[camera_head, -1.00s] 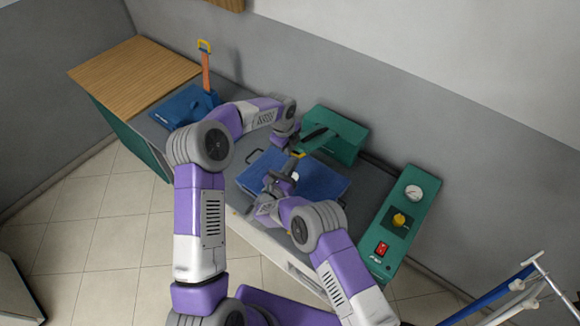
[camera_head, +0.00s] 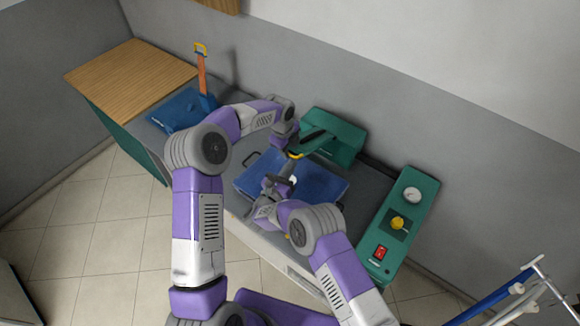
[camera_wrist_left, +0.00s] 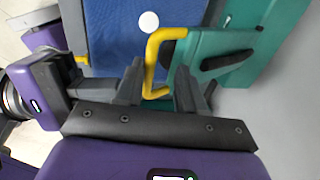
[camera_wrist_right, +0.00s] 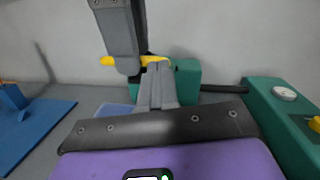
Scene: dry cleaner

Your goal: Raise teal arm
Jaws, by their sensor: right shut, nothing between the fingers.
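The teal arm (camera_head: 312,143) with its yellow handle (camera_head: 295,155) reaches out over the blue pad (camera_head: 318,180). In the left wrist view, the yellow handle (camera_wrist_left: 154,65) bends down between the spread fingers of my left gripper (camera_wrist_left: 158,88), which is open. The left fingertips are mostly hidden in the head view. My right gripper (camera_head: 281,183) is low over the blue pad, below the handle. In the right wrist view its fingers (camera_wrist_right: 157,78) are together and empty, with yellow handle parts (camera_wrist_right: 153,61) behind their tips.
A teal control box (camera_head: 403,225) with a gauge, yellow knob and red switch stands at the right. The wall closes the back.

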